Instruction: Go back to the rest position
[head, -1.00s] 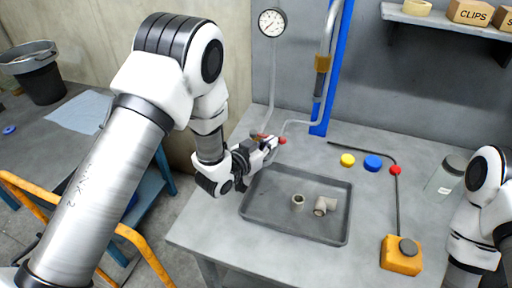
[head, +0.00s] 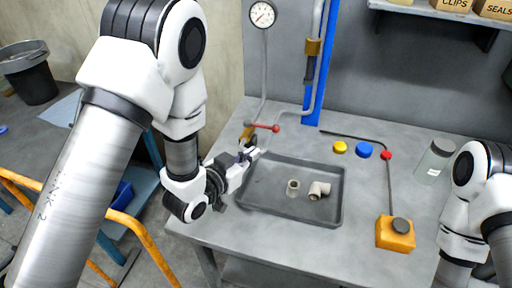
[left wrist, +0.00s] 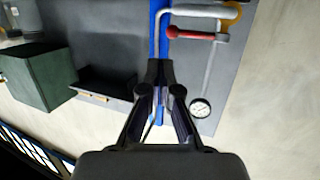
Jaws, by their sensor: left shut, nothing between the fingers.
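My left gripper (head: 250,155) is shut and empty above the back left edge of the grey tray (head: 246,205). In the left wrist view its fingers (left wrist: 161,80) are together with nothing between them. A valve lever with a red handle (head: 264,127) is just beyond the gripper, apart from it; it also shows in the left wrist view (left wrist: 190,33). The right arm comes in at the right edge of the head view, but its gripper is out of frame.
Two pipe fittings (head: 319,190) lie in the tray. A gauge (head: 262,14) and a blue post stand behind.

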